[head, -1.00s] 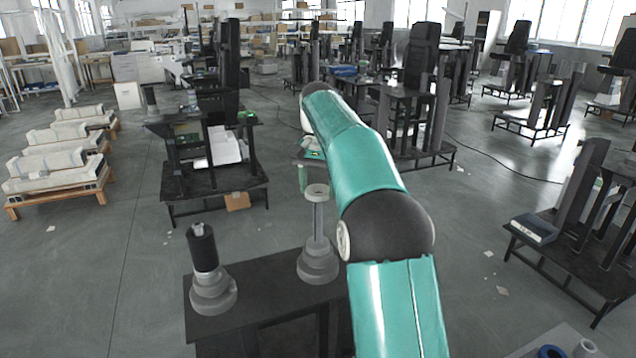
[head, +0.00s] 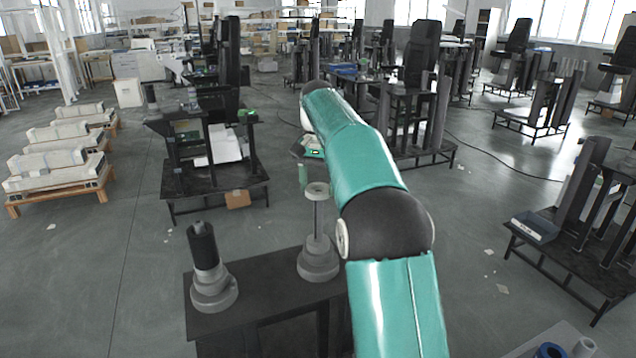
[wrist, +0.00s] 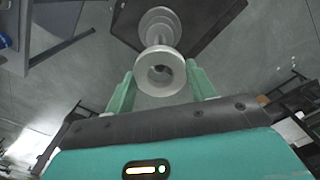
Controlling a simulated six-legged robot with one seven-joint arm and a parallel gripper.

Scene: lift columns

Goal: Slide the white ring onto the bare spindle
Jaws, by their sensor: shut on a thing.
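The white ring (head: 317,192) is at the top end of the thin grey bare spindle (head: 318,222), which stands upright on a stepped round base (head: 318,263). My gripper (wrist: 161,70) is shut on the ring, with one green finger on each side; one finger also shows in the head view. In the wrist view, the ring (wrist: 143,70) faces me with its hole open, and the spindle's stepped base (wrist: 158,22) lies beyond it. I cannot tell whether the spindle tip is inside the hole or just below it.
Both stands are on a black table (head: 262,283). The left stand (head: 214,291) carries a black cylinder (head: 202,246). My arm hides the table's right part. Another black table (head: 215,185) stands behind, with floor between. A blue roll (head: 549,351) is at bottom right.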

